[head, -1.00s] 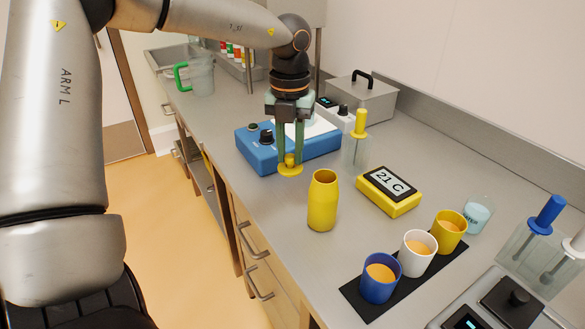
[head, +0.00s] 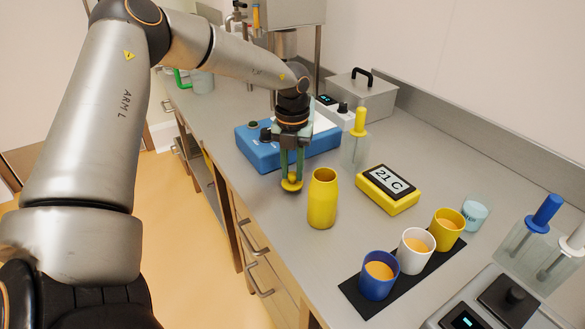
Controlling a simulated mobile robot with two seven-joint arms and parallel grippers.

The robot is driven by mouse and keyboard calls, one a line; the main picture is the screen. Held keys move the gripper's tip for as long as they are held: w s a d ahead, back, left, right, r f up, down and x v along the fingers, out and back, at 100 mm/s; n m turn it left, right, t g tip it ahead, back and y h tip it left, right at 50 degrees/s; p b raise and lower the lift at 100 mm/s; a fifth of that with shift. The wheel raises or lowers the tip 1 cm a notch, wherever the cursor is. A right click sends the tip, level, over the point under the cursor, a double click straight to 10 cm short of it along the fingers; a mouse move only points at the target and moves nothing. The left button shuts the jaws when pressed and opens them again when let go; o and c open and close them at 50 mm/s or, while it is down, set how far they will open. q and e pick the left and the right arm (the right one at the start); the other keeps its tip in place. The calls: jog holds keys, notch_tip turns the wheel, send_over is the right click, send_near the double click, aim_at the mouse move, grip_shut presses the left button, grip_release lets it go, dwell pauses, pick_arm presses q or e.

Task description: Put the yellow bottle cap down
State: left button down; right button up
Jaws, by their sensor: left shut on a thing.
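My left gripper (head: 291,176) points down over the counter, shut on the yellow bottle cap (head: 291,186). The cap is between its green fingertips, behind and to the left of the open yellow bottle (head: 322,198). I cannot tell whether the cap touches the counter (head: 350,240). The bottle stands upright. My right gripper is not in view.
A blue device (head: 257,148) stands just behind the gripper. A yellow thermometer box (head: 388,190) reads 21 C to the right. Blue, white and yellow cups stand on a black mat (head: 358,296) in front. Bare counter lies around the bottle.

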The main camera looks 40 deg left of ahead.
aim_at(293, 173)
pick_arm(q)
jog(key=shift+f+b, duration=0.25)
jog(key=shift+b, duration=0.05)
jog(key=c, duration=0.7)
grip_release()
jog(key=shift+r, duration=0.1)
jog(key=shift+r, duration=0.1)
jog(key=shift+r+p, duration=0.2)
jog(key=shift+p, duration=0.25)
notch_tip(293, 173, up, 12)
jog(key=shift+f, duration=0.1)
